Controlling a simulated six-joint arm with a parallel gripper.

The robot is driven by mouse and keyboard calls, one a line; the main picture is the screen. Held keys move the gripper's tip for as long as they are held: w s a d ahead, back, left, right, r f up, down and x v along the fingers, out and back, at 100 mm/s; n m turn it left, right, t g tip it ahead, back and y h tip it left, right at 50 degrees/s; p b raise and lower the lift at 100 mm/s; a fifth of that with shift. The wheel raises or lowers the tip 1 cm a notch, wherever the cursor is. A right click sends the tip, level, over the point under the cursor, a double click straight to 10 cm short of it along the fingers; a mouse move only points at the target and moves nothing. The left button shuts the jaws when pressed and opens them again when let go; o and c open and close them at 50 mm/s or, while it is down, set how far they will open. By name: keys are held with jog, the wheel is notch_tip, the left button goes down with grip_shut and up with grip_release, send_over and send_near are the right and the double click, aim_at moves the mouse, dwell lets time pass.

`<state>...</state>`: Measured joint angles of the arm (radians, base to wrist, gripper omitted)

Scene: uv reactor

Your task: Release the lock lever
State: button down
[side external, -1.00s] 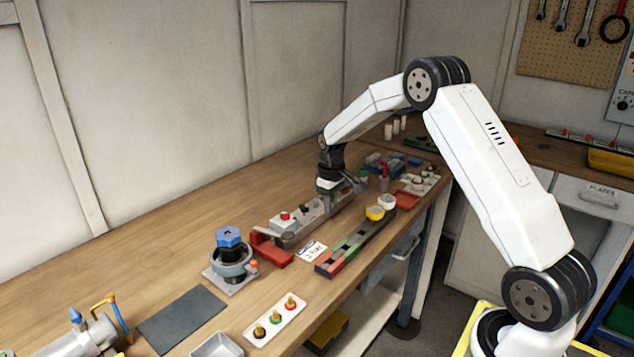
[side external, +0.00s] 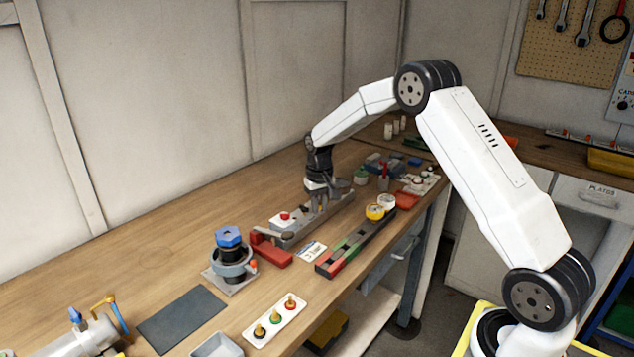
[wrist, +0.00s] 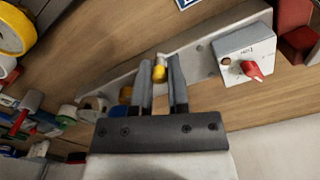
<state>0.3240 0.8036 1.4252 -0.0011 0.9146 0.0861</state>
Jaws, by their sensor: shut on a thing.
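A long grey fixture (side external: 318,217) lies on the bench, with a pale box (side external: 281,221) carrying a red knob near its left part. In the wrist view the box (wrist: 243,55) and its red knob (wrist: 252,70) are at the upper right. My gripper (side external: 326,190) is low over the fixture, right of the box. In the wrist view my gripper (wrist: 159,68) is shut on a small yellow-tipped piece (wrist: 159,73) at the fixture. It may be the lock lever; its base is hidden by the fingers.
A red block (side external: 270,248) with a grey bar stands at the fixture's left end. A dark rack (side external: 352,244) with green and red parts lies in front. A blue-topped device (side external: 230,260) stands further left. Bare bench lies behind the fixture.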

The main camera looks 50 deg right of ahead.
jog(key=shift+w+r, duration=0.1)
jog(key=c, duration=0.6)
grip_release()
jog(key=shift+r, duration=3.9)
jog(key=shift+a, duration=0.1)
jog(key=s+a+f+n+t, duration=0.1)
jog(key=s+a, duration=0.4)
jog(key=s, duration=0.2)
jog(key=s+a+f+n, duration=0.1)
jog(key=s+a+n, duration=0.1)
jog(key=s+a, duration=0.4)
jog(key=s+a+f+n+t, duration=0.1)
jog(key=s+a+f, duration=0.1)
jog(key=s+a, duration=0.4)
jog(key=shift+s+f+n+t, duration=0.1)
jog(key=shift+s+n+t, duration=0.2)
jog(key=shift+s, duration=1.7)
